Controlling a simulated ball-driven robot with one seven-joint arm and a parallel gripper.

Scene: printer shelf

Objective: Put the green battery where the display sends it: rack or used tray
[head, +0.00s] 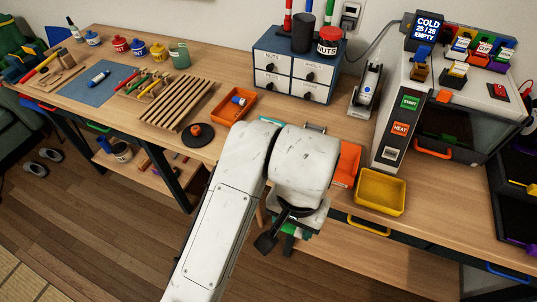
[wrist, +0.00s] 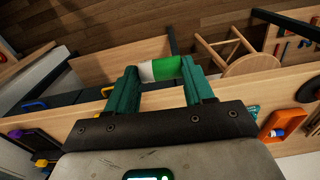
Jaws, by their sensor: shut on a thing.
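My gripper (wrist: 160,70) is shut on the green battery (wrist: 172,67), a green and white cylinder held crosswise between its green fingers in the wrist view. In the head view my gripper (head: 288,238) is in front of the bench edge, mostly under my arm, and the battery cannot be made out there. The display (head: 427,27) reads "COLD 25/25 EMPTY". An orange tray (head: 224,116) on the bench holds a blue and white cylinder. A yellow tray (head: 381,191) at the front edge looks empty. I cannot tell which is the used tray or which is the rack.
The printer-like machine (head: 391,120) with START and HEAT buttons stands at the right, with coloured cartridges on top. A drawer cabinet (head: 292,75) stands at the back. A slatted wooden rack (head: 176,103) lies left of the orange tray. Bare bench lies right of the yellow tray.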

